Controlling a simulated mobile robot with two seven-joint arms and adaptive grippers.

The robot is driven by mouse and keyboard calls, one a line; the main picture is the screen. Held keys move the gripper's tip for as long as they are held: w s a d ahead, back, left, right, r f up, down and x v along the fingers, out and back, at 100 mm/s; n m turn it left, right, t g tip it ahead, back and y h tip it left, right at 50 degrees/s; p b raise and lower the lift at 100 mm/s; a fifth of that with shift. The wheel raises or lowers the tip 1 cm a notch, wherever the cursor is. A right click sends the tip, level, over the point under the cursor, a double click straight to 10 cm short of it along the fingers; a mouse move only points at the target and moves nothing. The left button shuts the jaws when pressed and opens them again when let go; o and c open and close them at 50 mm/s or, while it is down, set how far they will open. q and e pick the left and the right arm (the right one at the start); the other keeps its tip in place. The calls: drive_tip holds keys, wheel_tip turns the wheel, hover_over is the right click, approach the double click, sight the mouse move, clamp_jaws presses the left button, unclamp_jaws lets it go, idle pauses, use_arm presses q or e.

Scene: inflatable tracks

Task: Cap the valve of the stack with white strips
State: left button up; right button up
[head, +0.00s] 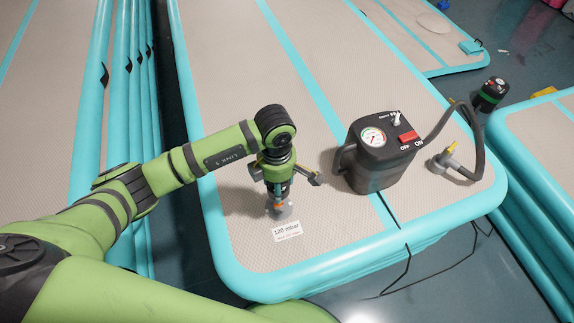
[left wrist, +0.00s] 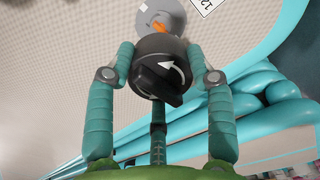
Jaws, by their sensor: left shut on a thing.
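My left gripper (head: 281,190) points down over the near left part of a beige mat stack (head: 240,262), whose strips look turquoise, not white. In the left wrist view, my left gripper (left wrist: 158,76) has its teal fingers shut on a black cap (left wrist: 165,60) with a white curved arrow and a raised grip bar. Beyond the cap lies the grey valve (left wrist: 170,14) with an orange centre. In the head view, the valve (head: 283,212) sits just below the fingers. The cap looks apart from it and offset. My right gripper is out of view.
A label reading 120 mbar (head: 287,231) lies before the valve. A black pump (head: 378,165) with gauge and red switch stands to the right; its hose (head: 478,140) ends in a grey nozzle fitting on the mat. Other turquoise-edged stacks stand left and right.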

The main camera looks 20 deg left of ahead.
use_arm(q)
drive_tip(key=shift+a, duration=0.15)
drive_tip(key=shift+f+b, duration=0.1)
drive_tip(key=shift+b, duration=0.25)
wheel_tip(320, 180, down, 5)
drive_tip(key=b, duration=0.4)
drive_tip(key=shift+f+b, duration=0.2)
drive_tip(key=shift+b, duration=0.2)
drive_tip(key=shift+f, duration=0.15)
drive_tip(key=shift+b, duration=0.45)
idle(1.1)
